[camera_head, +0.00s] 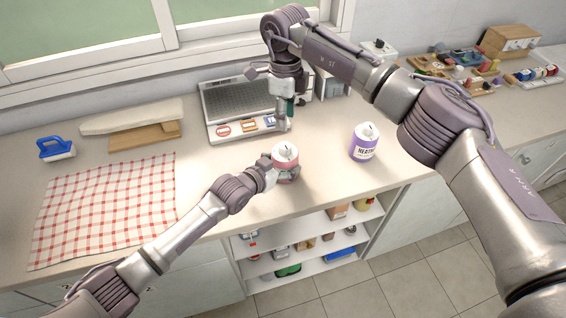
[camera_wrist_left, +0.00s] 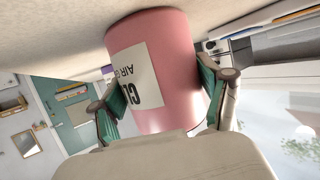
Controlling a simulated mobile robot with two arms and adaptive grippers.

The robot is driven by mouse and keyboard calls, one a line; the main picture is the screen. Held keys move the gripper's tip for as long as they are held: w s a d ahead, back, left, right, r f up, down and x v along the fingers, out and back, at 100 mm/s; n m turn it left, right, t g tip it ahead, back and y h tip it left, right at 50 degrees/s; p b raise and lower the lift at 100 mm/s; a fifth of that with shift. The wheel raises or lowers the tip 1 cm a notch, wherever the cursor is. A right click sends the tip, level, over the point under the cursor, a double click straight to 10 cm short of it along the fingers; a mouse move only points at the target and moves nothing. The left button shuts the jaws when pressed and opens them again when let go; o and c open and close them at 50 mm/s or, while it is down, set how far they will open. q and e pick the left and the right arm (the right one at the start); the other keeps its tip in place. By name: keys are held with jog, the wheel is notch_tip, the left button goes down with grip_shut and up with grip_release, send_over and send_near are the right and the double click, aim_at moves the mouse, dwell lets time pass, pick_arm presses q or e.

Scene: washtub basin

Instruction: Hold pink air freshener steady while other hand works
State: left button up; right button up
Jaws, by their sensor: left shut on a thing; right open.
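The pink air freshener (camera_head: 286,160) is a pink can with a white top and a white label. It stands on the counter near the front edge, in the middle of the head view. My left gripper (camera_head: 272,174) is shut around its side; the left wrist view shows the pink can (camera_wrist_left: 177,70) between the green-padded fingers of my left gripper (camera_wrist_left: 160,95). My right gripper (camera_head: 285,117) is open, pointing down over the front of the grey tray, behind and apart from the pink can. Its fingertips are small in the picture.
A purple can (camera_head: 364,143) stands right of the pink one. A grey ribbed tray (camera_head: 215,136) is behind. A checked cloth (camera_head: 105,205), a blue-handled brush (camera_head: 57,149) and an ironing board (camera_head: 130,118) lie left. Small items and a cardboard box (camera_head: 510,42) fill the back right.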

aim_at(285, 145)
jog(key=shift+o, duration=1.7)
notch_tip(285, 145, up, 2)
jog(key=shift+r+m, duration=0.1)
jog(key=shift+m, duration=0.2)
notch_tip(285, 145, down, 12)
jog(key=shift+f, duration=0.1)
grip_shut()
